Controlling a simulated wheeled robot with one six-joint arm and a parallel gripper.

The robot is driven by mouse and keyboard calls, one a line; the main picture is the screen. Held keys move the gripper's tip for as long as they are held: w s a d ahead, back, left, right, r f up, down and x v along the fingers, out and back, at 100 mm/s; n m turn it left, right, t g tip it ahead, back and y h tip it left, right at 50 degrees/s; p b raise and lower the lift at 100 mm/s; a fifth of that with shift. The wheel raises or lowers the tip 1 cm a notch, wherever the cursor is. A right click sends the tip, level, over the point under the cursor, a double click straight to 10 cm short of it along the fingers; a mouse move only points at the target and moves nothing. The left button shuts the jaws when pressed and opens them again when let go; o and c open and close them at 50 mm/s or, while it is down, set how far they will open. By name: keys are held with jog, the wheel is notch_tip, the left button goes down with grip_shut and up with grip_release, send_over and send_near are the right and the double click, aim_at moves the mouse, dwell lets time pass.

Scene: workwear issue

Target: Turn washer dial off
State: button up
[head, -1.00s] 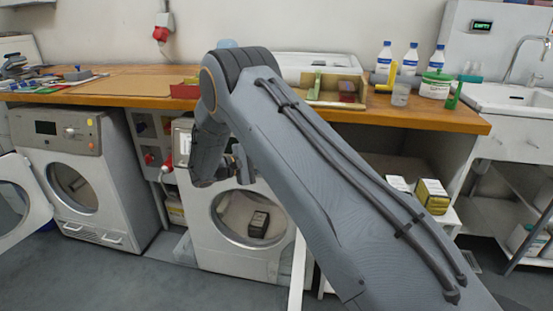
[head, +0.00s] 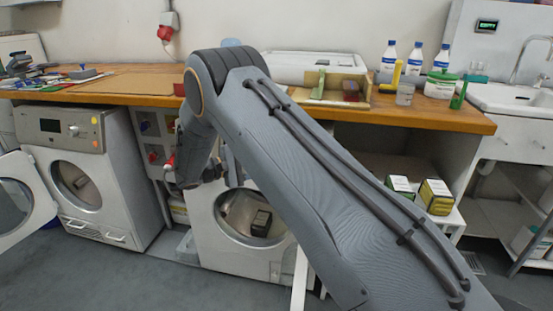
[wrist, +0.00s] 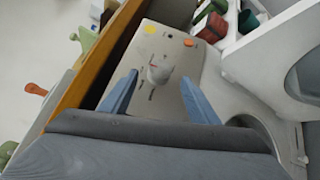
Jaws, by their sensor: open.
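The washer dial (wrist: 158,73) is a pale knob on the light control panel (wrist: 140,42) in the wrist view. Small markings surround it, too small to read. My gripper (wrist: 160,77) is open, its two blue fingers on either side of the dial. I cannot tell whether they touch it. In the head view the washer (head: 212,250) stands under the counter, its drum opening showing a dark box. My arm hides its panel and dial there, and the fingertips are hard to make out.
The washer's open door (wrist: 300,55) stands out near the panel. The wooden counter edge (wrist: 85,70) runs close beside it. A second machine (head: 75,165) with an open door is at left. Boxes (head: 434,196) sit on a shelf at right.

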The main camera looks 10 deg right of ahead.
jog(key=shift+v, duration=1.4)
